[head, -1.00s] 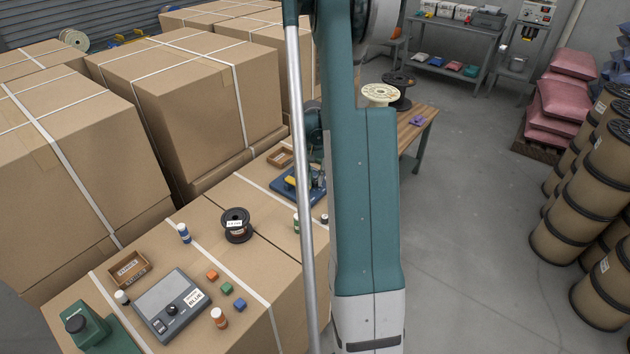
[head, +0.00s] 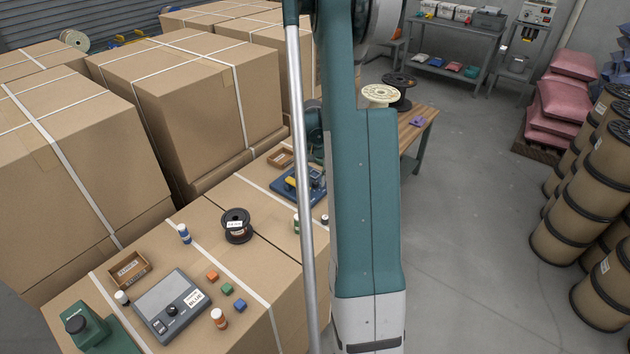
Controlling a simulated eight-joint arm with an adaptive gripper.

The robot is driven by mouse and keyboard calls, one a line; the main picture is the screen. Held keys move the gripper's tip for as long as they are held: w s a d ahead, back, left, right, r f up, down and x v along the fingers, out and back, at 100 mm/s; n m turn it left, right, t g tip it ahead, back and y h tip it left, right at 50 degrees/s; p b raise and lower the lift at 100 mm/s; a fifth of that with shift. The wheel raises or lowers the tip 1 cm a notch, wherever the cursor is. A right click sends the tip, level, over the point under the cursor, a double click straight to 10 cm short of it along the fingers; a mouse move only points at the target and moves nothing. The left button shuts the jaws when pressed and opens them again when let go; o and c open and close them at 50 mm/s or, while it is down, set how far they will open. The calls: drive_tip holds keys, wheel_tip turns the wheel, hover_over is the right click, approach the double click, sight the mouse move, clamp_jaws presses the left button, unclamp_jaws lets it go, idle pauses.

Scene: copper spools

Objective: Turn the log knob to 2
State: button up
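A grey box-shaped device (head: 168,307) lies on the near carton at the lower left. A dark round knob (head: 171,311) sits on its sloped face, with a small dark switch beside it and a white label at its right end. I cannot read the knob's setting or any scale marks at this size. I cannot tell whether this is the log knob. My teal arm stands upright through the middle of the view, well to the right of the device. My gripper does not show; the arm may hide it.
Around the device are a green machine (head: 88,325), a wooden tray (head: 130,270), small bottles and coloured blocks (head: 227,289). A black spool (head: 237,226) and a blue machine (head: 297,188) stand farther back. Large strapped cartons (head: 180,90) rise behind. Open floor lies right.

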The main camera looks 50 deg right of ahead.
sight(314, 182)
wheel_tip(314, 182, up, 11)
drive_tip(key=shift+r, duration=0.2)
idle(0.5)
drive_tip(key=shift+w+a, duration=0.1)
idle(0.5)
drive_tip(key=a+r+n+t, duration=0.15)
drive_tip(key=a+r, duration=0.35)
drive_tip(key=a, duration=0.5)
drive_tip(key=w+a+r+n+t+h, duration=0.15)
drive_tip(key=a+r, duration=0.35)
drive_tip(key=a, duration=0.5)
drive_tip(key=a+r+n, duration=0.2)
drive_tip(key=a+r, duration=0.2)
drive_tip(key=a, duration=0.6)
drive_tip(key=s+a+n+t, duration=0.1)
drive_tip(key=s+a+n, duration=0.1)
drive_tip(key=s+a, duration=0.3)
drive_tip(key=s+a+r+n+t+y, duration=0.1)
drive_tip(key=s+a, duration=0.3)
drive_tip(key=a, duration=0.7)
drive_tip(key=s+a+n+t, duration=0.2)
drive_tip(key=s+a+n, duration=0.2)
drive_tip(key=a, duration=0.5)
drive_tip(key=shift+s+r, duration=0.2)
drive_tip(key=shift+s, duration=0.65)
